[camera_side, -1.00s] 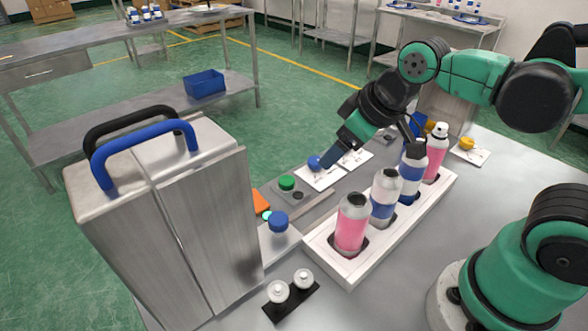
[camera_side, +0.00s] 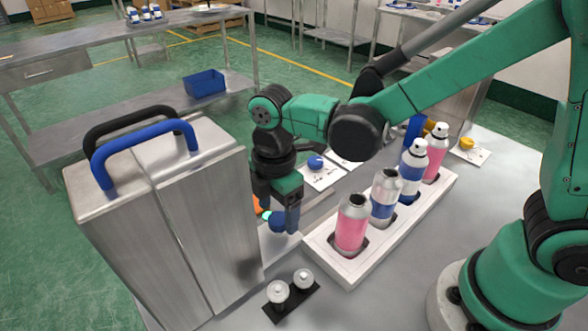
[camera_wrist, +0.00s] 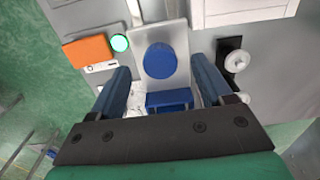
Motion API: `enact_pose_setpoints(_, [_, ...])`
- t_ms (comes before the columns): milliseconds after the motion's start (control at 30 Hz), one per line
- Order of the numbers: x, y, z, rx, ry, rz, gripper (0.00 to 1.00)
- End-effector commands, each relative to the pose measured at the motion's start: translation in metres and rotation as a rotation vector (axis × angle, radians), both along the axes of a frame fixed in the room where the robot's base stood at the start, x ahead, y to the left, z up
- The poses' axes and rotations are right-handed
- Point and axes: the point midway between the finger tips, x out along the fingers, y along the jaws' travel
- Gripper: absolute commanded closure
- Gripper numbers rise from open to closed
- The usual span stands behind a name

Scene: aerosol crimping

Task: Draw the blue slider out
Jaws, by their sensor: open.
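The blue slider shows in the wrist view as a flat round blue knob (camera_wrist: 160,61) on a pale metal plate (camera_wrist: 176,33). A blue block (camera_wrist: 170,98) sits at the plate's near end. My gripper (camera_wrist: 160,68) is open and points down, with one finger on each side of the knob in the picture. I cannot tell whether the fingers touch it. In the side view my gripper (camera_side: 284,222) is low beside the metal cabinet, and its fingers partly hide the blue knob (camera_side: 276,223).
The metal cabinet (camera_side: 205,230) with black and blue handles stands close on the left. A white rack (camera_side: 345,268) with several cans is on the right. A black holder with two white caps (camera_side: 291,294) lies in front. An orange block (camera_wrist: 88,51) and a lit green button (camera_wrist: 119,43) are nearby.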

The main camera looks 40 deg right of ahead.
Motion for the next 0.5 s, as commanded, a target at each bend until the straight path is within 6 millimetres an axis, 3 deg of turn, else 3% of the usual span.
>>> enact_pose_setpoints(167, [-0.0001, -0.0003, -0.0121, 0.000, -0.001, -0.001, 0.27])
enact_pose_setpoints(433, [-0.0002, -0.0004, -0.0132, 0.001, -0.001, -0.002, 0.27])
enact_pose_setpoints(500, [-0.0002, -0.0004, -0.0132, 0.001, -0.001, -0.002, 0.47])
